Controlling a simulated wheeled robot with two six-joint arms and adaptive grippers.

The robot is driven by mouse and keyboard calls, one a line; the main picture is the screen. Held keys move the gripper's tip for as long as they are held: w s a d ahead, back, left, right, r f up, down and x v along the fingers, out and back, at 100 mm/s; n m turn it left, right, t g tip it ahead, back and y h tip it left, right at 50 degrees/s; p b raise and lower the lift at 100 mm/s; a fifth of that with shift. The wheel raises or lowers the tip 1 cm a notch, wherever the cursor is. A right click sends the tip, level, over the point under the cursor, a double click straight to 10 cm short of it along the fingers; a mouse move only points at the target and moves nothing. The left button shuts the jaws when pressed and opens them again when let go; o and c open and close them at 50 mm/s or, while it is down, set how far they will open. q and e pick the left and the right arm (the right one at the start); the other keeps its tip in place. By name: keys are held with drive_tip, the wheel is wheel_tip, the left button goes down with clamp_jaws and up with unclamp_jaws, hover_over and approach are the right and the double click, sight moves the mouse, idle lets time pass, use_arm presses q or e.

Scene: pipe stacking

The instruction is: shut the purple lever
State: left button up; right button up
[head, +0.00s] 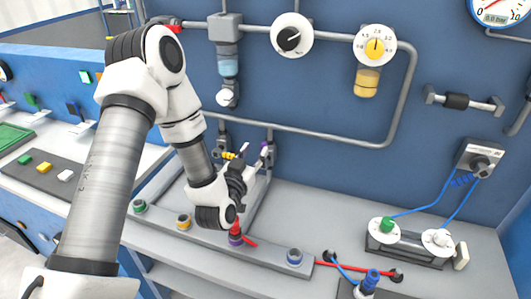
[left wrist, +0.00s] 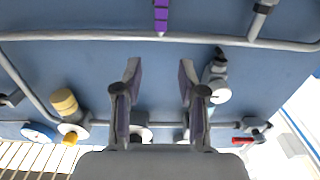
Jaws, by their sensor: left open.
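The purple lever (head: 264,151) is small in the head view, on a pipe low on the blue wall, partly hidden by my left gripper. In the left wrist view the purple lever (left wrist: 161,15) stands upright at the top middle edge, in line with the gap between my fingers, and its lower end overlaps a grey pipe. My left gripper (left wrist: 157,72) is open with nothing between its fingers. In the head view it (head: 253,160) reaches up close to the lever; whether it touches cannot be told. My right gripper is not in view.
A yellow lever (head: 229,155) is just left of the gripper. Grey pipes (head: 330,137), a yellow-marked dial (head: 374,45) and a black-knobbed dial (head: 291,36) are on the wall.

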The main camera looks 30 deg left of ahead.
sight(264, 143)
use_arm(q)
drive_tip(key=w+f, duration=0.1)
drive_tip(key=w, duration=0.1)
drive_tip(key=w+a, duration=0.1)
drive_tip(key=w, duration=0.2)
drive_tip(key=w+f, duration=0.1)
drive_tip(key=w, duration=0.1)
drive_tip(key=shift+w+a+f, duration=0.15)
drive_tip(key=shift+a+f, duration=0.15)
drive_tip(key=shift+a, duration=0.05)
drive_tip(key=shift+w+f, duration=0.1)
drive_tip(key=shift+w, duration=0.25)
drive_tip(key=shift+s, duration=0.1)
drive_tip(key=shift+c, duration=1)
clamp_jaws()
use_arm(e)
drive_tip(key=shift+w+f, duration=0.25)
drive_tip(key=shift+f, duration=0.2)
